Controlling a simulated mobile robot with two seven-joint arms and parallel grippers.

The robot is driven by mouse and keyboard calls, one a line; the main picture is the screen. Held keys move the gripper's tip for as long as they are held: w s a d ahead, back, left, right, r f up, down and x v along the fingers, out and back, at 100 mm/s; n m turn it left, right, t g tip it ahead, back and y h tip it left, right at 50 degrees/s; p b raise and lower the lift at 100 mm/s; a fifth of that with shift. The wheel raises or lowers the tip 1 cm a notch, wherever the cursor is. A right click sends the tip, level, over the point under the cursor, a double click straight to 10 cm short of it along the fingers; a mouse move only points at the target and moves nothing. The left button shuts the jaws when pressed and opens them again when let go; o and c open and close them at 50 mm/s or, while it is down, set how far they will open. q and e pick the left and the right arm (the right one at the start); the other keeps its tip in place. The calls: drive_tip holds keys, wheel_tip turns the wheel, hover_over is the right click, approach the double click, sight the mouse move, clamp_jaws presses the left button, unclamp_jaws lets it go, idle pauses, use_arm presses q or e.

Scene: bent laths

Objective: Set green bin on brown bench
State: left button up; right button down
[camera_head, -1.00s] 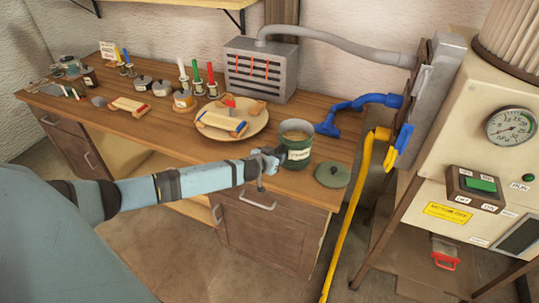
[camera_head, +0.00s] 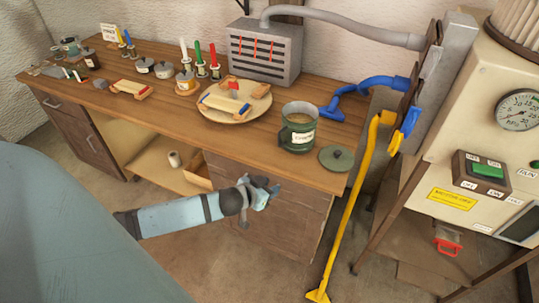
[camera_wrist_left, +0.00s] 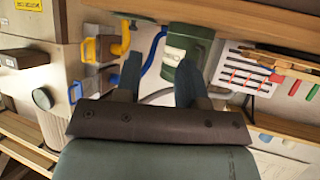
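The green bin (camera_head: 298,133), a dark green canister with a pale label and a side handle, stands upright on the brown bench (camera_head: 245,145) near its right end. It also shows in the left wrist view (camera_wrist_left: 190,45), beyond the fingers. A green lid (camera_head: 336,158) lies beside it near the front edge. My left gripper (camera_head: 272,190) is open and empty, in front of the bench drawers, below and left of the bin and apart from it. Its two fingers stand apart in the wrist view (camera_wrist_left: 157,88). My right gripper is not in view.
A round wooden plate (camera_head: 233,115) with small items sits left of the bin. A grey vented box (camera_head: 264,55) stands behind. A blue hose (camera_head: 345,98) lies right of the bin, and a yellow pipe (camera_head: 350,215) stands past the bench's right end.

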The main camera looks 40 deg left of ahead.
use_arm(q)
drive_tip(key=s+d+f+m+h, duration=0.1)
drive_tip(key=s+d+f, duration=0.1)
drive_tip(key=s+d, duration=0.5)
drive_tip(key=s+d+f+m+g+h, duration=0.1)
drive_tip(key=s+d+f, duration=0.2)
drive_tip(key=s+d, duration=0.5)
drive_tip(key=s, duration=0.2)
drive_tip(key=shift+s+d+f, duration=0.15)
drive_tip(key=shift+s, duration=0.25)
drive_tip(key=shift+r+p, duration=0.4)
drive_tip(key=shift+p, duration=0.1)
